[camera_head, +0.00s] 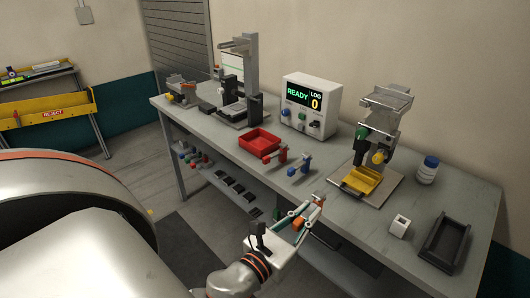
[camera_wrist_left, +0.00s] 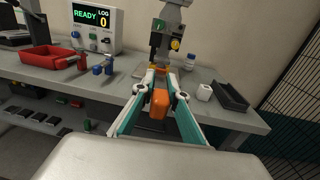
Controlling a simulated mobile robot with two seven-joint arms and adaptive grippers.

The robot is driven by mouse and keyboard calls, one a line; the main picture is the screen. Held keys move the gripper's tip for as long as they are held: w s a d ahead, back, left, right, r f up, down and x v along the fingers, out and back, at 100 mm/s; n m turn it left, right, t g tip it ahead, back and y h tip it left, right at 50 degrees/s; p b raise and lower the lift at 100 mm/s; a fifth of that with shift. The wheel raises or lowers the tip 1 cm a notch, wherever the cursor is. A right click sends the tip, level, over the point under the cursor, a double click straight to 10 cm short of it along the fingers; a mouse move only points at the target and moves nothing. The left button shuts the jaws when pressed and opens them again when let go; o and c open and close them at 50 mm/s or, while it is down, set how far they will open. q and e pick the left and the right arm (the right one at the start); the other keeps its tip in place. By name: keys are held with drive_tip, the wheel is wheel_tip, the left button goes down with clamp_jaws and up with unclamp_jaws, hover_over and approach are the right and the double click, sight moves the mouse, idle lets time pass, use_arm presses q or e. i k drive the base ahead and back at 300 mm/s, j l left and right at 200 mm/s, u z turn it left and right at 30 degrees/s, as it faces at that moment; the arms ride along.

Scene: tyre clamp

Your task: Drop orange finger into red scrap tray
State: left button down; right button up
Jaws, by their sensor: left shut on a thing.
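My left gripper (camera_head: 304,213) reaches in from the bottom of the head view and is shut on the orange finger (camera_head: 298,223). In the left wrist view the orange finger (camera_wrist_left: 160,103) is a small block between the two fingertips, in front of the bench edge. The red scrap tray (camera_head: 250,150) sits on the bench, up and left of the gripper in the head view. It also shows at the left in the left wrist view (camera_wrist_left: 50,66) and looks empty. My right gripper is not in view.
A red clamp (camera_head: 276,157) and a blue clamp (camera_head: 300,165) stand right of the tray. A control box (camera_head: 311,105) reads READY, LOG 0. A press with a yellow plate (camera_head: 362,180), a white block (camera_head: 399,226) and a black tray (camera_head: 445,243) occupy the right side.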

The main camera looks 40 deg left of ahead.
sight(250, 150)
drive_tip(key=u, duration=1.35)
drive_tip(key=j+z, duration=0.1)
drive_tip(key=z, duration=0.4)
drive_tip(key=i+j+z, duration=0.2)
drive_tip(key=z, duration=0.15)
drive_tip(key=i+j+z, duration=0.1)
drive_tip(key=j+z, duration=0.2)
drive_tip(key=j, duration=0.15)
drive_tip(key=i+j+z, duration=0.1)
drive_tip(key=j, duration=0.3)
drive_tip(key=i+j+z, duration=0.15)
drive_tip(key=j, duration=0.75)
drive_tip(key=i+j, duration=0.15)
drive_tip(key=j, duration=0.35)
